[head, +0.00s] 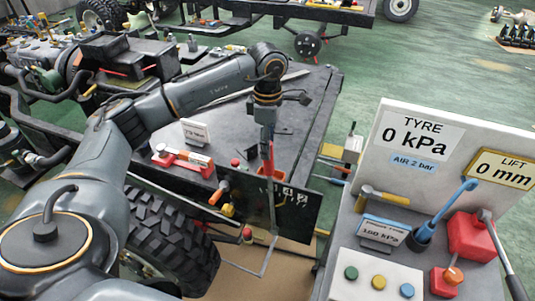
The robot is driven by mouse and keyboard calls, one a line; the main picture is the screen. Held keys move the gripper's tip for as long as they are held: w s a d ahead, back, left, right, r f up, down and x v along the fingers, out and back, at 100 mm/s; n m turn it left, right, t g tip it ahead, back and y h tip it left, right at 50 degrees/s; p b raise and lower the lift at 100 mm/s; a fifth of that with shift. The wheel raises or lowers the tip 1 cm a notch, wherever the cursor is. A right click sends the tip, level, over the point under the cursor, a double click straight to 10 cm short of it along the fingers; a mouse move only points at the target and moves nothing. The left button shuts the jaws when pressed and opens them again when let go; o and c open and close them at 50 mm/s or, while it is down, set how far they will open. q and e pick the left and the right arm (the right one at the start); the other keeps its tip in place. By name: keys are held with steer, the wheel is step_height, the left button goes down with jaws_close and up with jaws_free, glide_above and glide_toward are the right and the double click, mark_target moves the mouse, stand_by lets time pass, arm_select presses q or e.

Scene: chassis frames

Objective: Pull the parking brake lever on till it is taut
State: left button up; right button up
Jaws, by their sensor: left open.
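The parking brake lever seems to be the upright lever with a red grip (267,158), standing by a black panel (300,212) with white marks at the edge of the dark chassis deck. My left gripper (267,136) points down just above the red grip, at its top. It is open. The gripper is small and dark here, so I cannot tell whether its fingers are around the grip or only above it. The lever's base is partly hidden by the panel. My right gripper is not in view.
An orange-handled control (219,192) and a yellow knob (228,210) stand left of the lever. A red holder (183,160) and a white card (195,132) sit on the deck. A big tyre (170,240) is below. A grey trolley (345,262) with a gauge board (450,130) stands right.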

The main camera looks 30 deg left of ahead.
arm_select(q)
step_height(320, 180, down, 6)
steer(key=shift+r+p, duration=0.15)
steer(key=shift+p, duration=0.45)
jaws_close()
